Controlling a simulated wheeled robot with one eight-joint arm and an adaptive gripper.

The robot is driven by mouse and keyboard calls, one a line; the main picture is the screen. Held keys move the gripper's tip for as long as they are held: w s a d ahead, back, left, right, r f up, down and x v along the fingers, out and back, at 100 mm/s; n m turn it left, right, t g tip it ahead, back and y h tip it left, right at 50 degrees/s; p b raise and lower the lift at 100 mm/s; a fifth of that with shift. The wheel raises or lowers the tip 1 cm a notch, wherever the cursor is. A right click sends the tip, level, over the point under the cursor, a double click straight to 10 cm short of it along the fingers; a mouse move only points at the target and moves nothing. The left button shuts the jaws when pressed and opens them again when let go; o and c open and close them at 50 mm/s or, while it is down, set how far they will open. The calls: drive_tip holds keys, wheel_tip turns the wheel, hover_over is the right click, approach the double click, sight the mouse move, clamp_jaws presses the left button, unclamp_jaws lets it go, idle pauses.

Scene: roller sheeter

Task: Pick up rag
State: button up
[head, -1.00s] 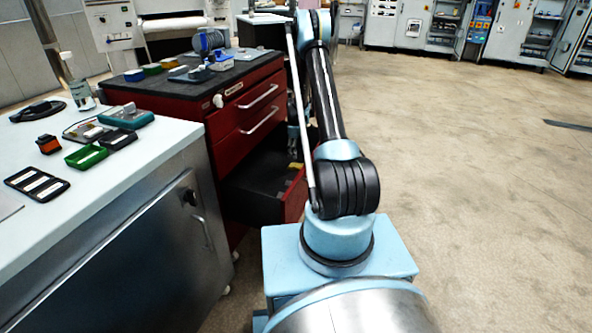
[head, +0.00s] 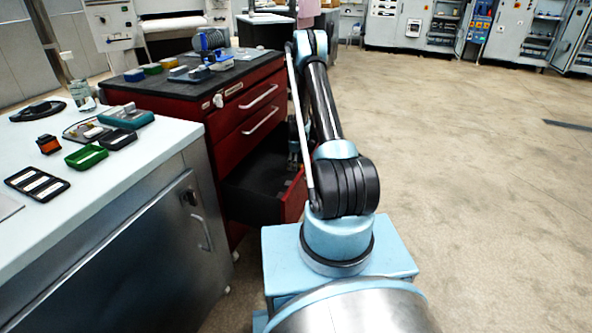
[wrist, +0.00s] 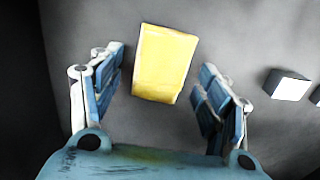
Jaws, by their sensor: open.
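A yellow block-like shape, seemingly the folded rag (wrist: 163,64), lies on the grey floor of the open bottom drawer (head: 262,205). In the wrist view my gripper (wrist: 160,72) is open, with one finger on each side of the rag's near part. The rag's far end reaches past the fingertips. Gaps show between the fingers and the rag. In the head view my gripper (head: 293,160) is low in the drawer, partly covered by my arm, and the rag is hidden.
The red cabinet (head: 230,125) carries small boxes and a spool on top. A pale block (wrist: 287,85) lies right of my gripper in the wrist view. A workbench (head: 150,150) with trays and tools stands at left.

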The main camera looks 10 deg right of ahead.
drive_tip(key=c, duration=1.1)
drive_tip(key=shift+o, duration=0.2)
drive_tip(key=shift+r, duration=0.1)
wheel_tip(320, 180, up, 10)
